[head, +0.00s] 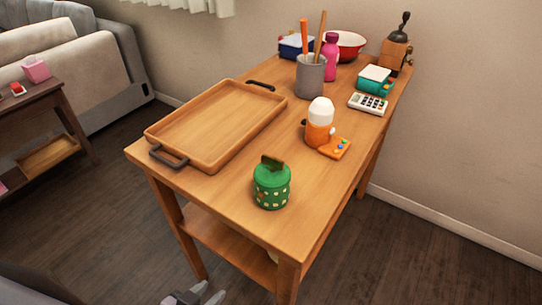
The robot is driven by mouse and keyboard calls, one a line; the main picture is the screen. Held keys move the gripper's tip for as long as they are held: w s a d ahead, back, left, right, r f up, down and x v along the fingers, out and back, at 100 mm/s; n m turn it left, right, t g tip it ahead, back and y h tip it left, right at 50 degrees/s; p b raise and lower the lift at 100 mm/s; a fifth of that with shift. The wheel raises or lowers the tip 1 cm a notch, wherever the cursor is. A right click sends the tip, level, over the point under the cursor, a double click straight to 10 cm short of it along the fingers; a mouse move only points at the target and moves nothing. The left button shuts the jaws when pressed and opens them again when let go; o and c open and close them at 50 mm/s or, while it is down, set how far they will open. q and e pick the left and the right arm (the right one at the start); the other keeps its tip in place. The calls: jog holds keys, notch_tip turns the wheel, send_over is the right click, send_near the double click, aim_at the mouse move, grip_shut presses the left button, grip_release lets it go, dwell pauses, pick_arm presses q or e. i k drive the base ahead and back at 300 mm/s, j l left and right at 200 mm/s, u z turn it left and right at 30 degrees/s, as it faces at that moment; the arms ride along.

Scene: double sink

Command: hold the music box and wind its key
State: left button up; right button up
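The music box is most likely the green round box (272,190) with pale dots, standing upright near the front corner of the wooden table. A dark, flat, wing-shaped key (272,162) sticks up from its top. My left gripper (213,289) shows at the bottom edge of the head view, low in front of the table and well away from the box. Its two grey fingertips are apart with nothing seen between them. Most of that gripper is cut off by the frame. My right gripper is not in view.
A wooden tray (215,125) with dark handles lies left of the box. An orange and white device (319,125) stands behind it. Bare tabletop surrounds the box.

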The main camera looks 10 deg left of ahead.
aim_at(273, 161)
jog(key=j+z, duration=0.1)
jog(key=z, duration=0.4)
jog(key=j+z, duration=0.25)
jog(key=k+j+z, duration=0.25)
jog(key=j, duration=0.2)
jog(key=j+z, duration=0.1)
jog(key=j, duration=0.3)
jog(key=k+j+z, duration=0.1)
jog(key=j, duration=0.25)
jog(key=k+j, duration=0.15)
jog(key=j, duration=0.25)
jog(key=k+j, duration=0.15)
jog(key=j, duration=0.25)
jog(key=k+j, duration=0.15)
jog(key=j, duration=0.25)
jog(key=i+l, duration=0.1)
jog(key=l, duration=0.6)
jog(key=i+z, duration=0.05)
